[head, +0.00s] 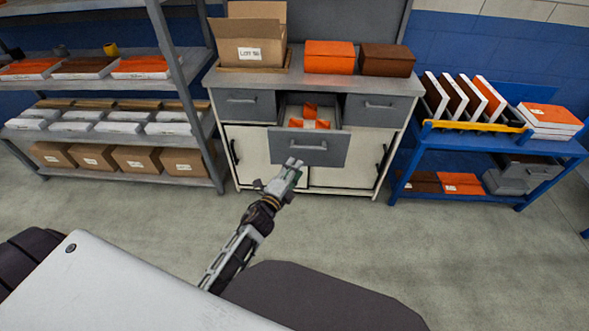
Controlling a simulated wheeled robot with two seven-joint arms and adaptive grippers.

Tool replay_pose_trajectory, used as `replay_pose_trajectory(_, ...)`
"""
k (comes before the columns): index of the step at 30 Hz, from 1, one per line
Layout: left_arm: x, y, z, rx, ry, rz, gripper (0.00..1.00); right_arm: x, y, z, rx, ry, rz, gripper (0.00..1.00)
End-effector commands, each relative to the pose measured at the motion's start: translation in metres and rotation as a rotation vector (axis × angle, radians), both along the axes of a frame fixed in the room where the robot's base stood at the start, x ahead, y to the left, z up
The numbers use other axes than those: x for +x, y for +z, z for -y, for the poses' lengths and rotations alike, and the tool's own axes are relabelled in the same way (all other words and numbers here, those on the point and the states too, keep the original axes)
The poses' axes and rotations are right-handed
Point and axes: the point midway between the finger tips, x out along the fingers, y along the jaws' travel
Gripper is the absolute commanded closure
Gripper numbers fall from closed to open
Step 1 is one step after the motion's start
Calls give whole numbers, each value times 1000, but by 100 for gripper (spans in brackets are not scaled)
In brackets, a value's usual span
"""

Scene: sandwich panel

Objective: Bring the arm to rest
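My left arm reaches up from the bottom middle of the head view, and its gripper (294,163) is in front of the open middle drawer (325,155) of the workbench. The fingertips overlap the lower edge of the drawer front in the picture, just below its handle (303,147). I cannot tell whether they touch it. The fingers are small, and their opening is unclear. Nothing visible hangs from them. Orange and white pieces (310,124) lie inside the pulled-out drawer. My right gripper is not in view.
The workbench (270,80) carries an open carton (250,48), an orange box (330,57) and a brown box (387,60). Grey shelving (190,68) with boxes stands left. A blue cart (415,160) with upright panels stands right. Open floor (440,245) lies in front.

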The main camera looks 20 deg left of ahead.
Motion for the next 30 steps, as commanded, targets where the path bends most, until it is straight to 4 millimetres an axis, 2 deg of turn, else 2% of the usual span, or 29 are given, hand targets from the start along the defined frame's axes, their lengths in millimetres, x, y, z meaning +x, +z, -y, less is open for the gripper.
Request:
replay_pose_trajectory(13,0,0,0,-1,0,0,64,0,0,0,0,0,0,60)
replay_pose_trajectory(17,0,-7,0,-11,1,-13,64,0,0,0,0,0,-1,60)
replay_pose_trajectory(20,-2,-22,-1,-36,4,-44,64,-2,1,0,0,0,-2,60)
replay_pose_trajectory(23,-5,-49,-2,-80,10,-98,64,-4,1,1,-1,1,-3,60)
replay_pose_trajectory(26,-11,-85,-4,-140,25,-172,64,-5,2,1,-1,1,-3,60)
replay_pose_trajectory(30,-26,-143,-8,-241,56,-290,64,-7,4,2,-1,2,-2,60)
